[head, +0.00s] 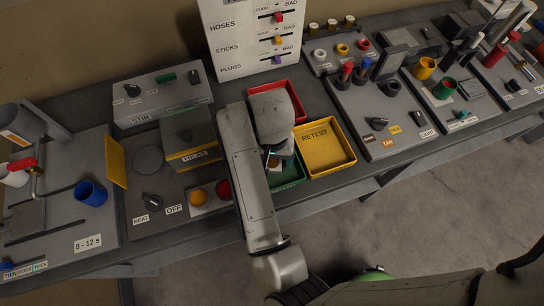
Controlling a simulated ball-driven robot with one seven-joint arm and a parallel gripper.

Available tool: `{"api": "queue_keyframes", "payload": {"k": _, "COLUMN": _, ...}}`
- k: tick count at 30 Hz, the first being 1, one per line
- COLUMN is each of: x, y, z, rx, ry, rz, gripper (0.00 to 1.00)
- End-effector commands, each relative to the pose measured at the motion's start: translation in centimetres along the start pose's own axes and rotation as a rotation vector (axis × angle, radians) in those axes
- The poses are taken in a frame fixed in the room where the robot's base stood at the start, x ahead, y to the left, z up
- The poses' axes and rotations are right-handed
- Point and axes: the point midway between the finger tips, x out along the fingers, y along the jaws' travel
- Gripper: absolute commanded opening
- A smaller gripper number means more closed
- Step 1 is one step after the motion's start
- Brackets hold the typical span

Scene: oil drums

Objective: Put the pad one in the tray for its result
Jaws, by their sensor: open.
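Three trays stand together near the middle of the bench: a red one (297,101) at the back, a yellow one (338,167) marked RETEST at right, and a green one (292,182) at the front, largely hidden by my arm. My gripper (275,162) is over the back of the green tray, pointing down, open. A small orange-brown patch shows by its fingers; I cannot tell what it is. I cannot pick out the pad with certainty.
A white board (252,42) with HOSES, STICKS and PLUGS sliders stands behind the red tray. A heater station with orange (198,197) and red (223,189) round pieces is at left. A blue cup (90,193) stands farther left. Crowded test stations fill the right.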

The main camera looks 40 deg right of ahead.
Motion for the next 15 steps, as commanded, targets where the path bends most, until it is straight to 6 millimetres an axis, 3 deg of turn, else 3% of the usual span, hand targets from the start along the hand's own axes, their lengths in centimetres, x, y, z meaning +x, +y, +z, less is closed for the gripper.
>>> {"api": "queue_keyframes", "payload": {"k": 5, "x": -2.4, "y": 0.0, "z": -0.1, "rx": 0.003, "ry": 0.003, "rz": -0.003, "gripper": 0.79}}
{"api": "queue_keyframes", "payload": {"k": 15, "x": -9.6, "y": -0.1, "z": 0.0, "rx": 0.004, "ry": -0.001, "rz": -0.006, "gripper": 0.79}}
